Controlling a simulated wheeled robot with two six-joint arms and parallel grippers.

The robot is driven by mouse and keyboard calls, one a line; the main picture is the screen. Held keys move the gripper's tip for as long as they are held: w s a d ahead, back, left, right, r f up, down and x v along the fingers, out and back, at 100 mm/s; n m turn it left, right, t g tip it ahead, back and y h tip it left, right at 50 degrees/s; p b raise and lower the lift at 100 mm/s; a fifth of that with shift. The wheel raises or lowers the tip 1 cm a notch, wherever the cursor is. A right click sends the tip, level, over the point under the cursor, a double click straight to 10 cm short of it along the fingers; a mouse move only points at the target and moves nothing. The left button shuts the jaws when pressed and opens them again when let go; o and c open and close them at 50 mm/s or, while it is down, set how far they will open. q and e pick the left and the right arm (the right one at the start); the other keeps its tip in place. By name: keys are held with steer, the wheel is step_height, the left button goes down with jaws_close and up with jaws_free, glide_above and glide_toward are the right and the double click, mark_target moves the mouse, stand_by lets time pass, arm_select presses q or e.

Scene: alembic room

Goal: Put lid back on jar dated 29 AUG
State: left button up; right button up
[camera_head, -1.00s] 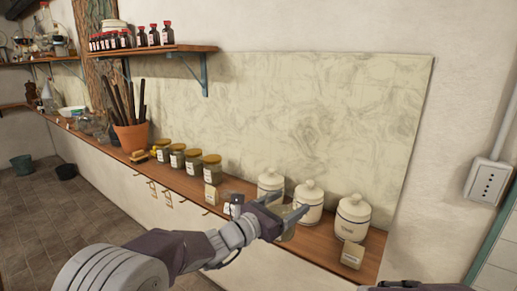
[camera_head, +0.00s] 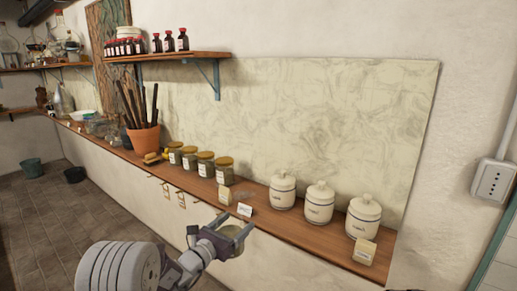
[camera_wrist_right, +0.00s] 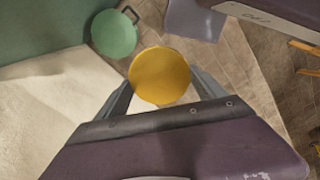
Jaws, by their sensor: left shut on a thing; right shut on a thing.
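My left gripper (camera_head: 234,228) is in front of the counter's front edge in the head view. It is shut on a glass jar (camera_head: 232,240), which shows between and below the fingers as a dull greenish round shape. The jar's label is not visible, so I cannot read a date. My right gripper (camera_wrist_right: 160,92) is shut on a round yellow lid (camera_wrist_right: 160,74), seen flat-on between its fingers in the right wrist view. The right gripper and the lid are out of the head view.
Several gold-lidded jars (camera_head: 205,164) stand on the wooden counter (camera_head: 285,228). Small cards (camera_head: 244,210) and white lidded canisters (camera_head: 319,203) stand to their right. A wall shelf (camera_head: 175,56) holds bottles. A green bucket (camera_wrist_right: 114,34) is on the floor.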

arm_select(q)
steer(key=shift+n+t+y, duration=0.5)
steer(key=shift+n+y, duration=0.3)
steer(key=shift+y, duration=0.1)
steer(key=a+f, duration=0.3)
steer(key=f, duration=0.1)
steer(key=a+f, duration=0.7)
steer(key=a, duration=0.1)
steer(key=shift+s+a+f, duration=0.2)
steer(key=shift+s+f, duration=0.15)
steer(key=shift+f, duration=0.05)
steer(key=shift+c, duration=0.2)
arm_select(e)
steer(key=shift+w+d+f, duration=0.15)
steer(key=shift+w, duration=0.15)
steer(key=shift+s, duration=0.15)
arm_select(q)
steer(key=s+a+f+m+h, duration=0.1)
steer(key=s+a+f, duration=0.7)
steer(key=s+f, duration=0.5)
steer(key=s+d+r+m+g+h, duration=0.3)
steer(key=s+d+m+g+h, duration=0.2)
steer(key=s+d, duration=0.3)
steer(key=shift+s+d+r+g+h, duration=0.2)
steer(key=shift+s+g+h, duration=0.4)
steer(key=shift+s, duration=0.45)
